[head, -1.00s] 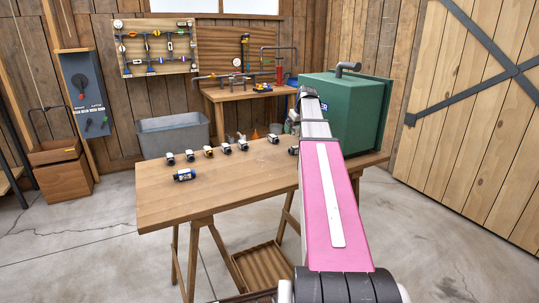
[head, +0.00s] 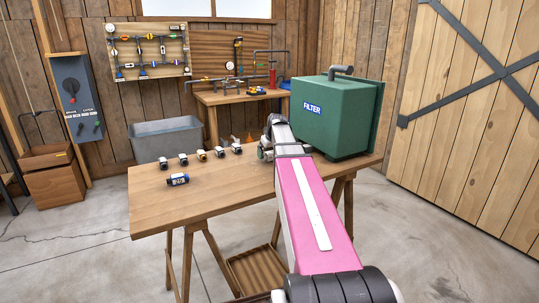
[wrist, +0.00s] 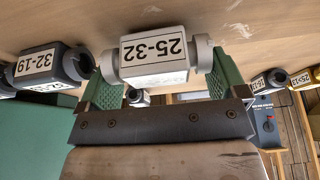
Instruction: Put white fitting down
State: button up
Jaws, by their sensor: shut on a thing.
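The white fitting (wrist: 152,57), labelled 25-32, sits between the green fingers of my gripper (wrist: 158,78) in the wrist view. The fingers are shut on it, and its label faces the camera. The wooden table top (wrist: 150,12) lies close beyond it; I cannot tell whether they touch. In the head view my gripper (head: 265,150) is low over the back of the table (head: 225,200), left of the green filter box, mostly hidden behind my arm.
A dark grey fitting (wrist: 45,65) labelled 32-19 is close beside it in the wrist view. A row of several fittings (head: 201,155) stands to the left. The green filter box (head: 345,120) stands right; the table's front is clear.

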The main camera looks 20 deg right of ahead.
jog(key=shift+f, duration=0.25)
jog(key=shift+f, duration=0.15)
jog(key=o, duration=0.7)
jog(key=v, duration=1.2)
